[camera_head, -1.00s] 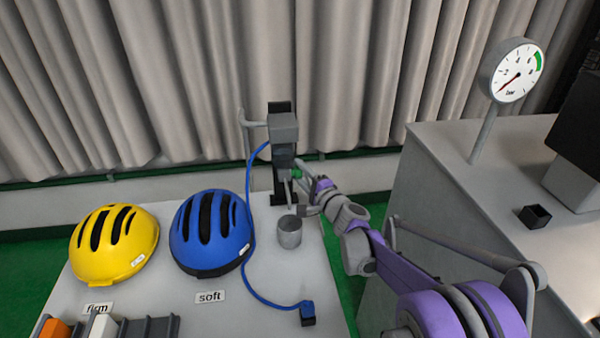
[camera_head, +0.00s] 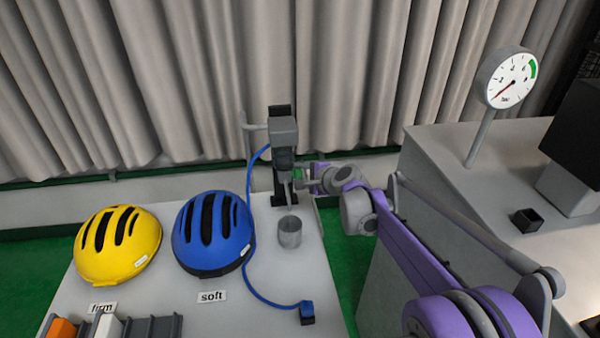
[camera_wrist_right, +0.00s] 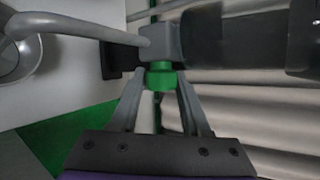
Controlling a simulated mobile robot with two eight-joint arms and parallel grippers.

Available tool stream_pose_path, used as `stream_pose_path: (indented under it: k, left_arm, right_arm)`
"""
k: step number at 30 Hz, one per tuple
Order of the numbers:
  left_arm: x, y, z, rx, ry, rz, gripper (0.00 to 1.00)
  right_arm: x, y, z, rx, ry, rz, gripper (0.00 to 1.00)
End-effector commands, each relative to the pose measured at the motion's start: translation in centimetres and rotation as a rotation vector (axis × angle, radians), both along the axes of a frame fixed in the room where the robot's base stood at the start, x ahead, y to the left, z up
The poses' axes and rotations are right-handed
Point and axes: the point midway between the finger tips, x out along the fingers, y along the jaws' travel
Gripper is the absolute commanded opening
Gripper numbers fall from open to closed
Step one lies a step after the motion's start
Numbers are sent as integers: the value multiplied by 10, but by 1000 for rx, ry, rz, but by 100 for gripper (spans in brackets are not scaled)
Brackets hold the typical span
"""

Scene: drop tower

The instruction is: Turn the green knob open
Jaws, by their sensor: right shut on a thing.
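The green knob (camera_wrist_right: 161,78) sits on a grey fitting of the dark upright device (camera_head: 284,140) at the back of the table. My right gripper (camera_wrist_right: 160,88) is shut on the knob, with one finger on each side of it in the right wrist view. In the head view the right gripper (camera_head: 304,178) reaches the device from the right, and the knob shows only as a small green patch. The pressure gauge (camera_head: 509,79) stands on a post at the right, its red needle toward the low end. My left gripper is not in view.
A grey cup (camera_head: 290,232) stands just in front of the device. A blue hose (camera_head: 252,200) runs down the table. A yellow helmet (camera_head: 118,245) and a blue helmet (camera_head: 212,234) sit at left. A grey cabinet (camera_head: 440,160) flanks my right arm.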

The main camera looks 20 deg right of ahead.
Motion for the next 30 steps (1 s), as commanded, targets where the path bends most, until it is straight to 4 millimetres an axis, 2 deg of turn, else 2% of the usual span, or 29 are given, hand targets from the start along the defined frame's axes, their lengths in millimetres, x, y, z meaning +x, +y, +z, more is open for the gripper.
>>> stream_pose_path:
  k: [15,30]
  left_arm:
    - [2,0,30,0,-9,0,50]
    - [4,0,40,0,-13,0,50]
  right_arm:
    - [1,-1,4,107,397,-4,0]
    - [1,0,2,143,524,-4,0]
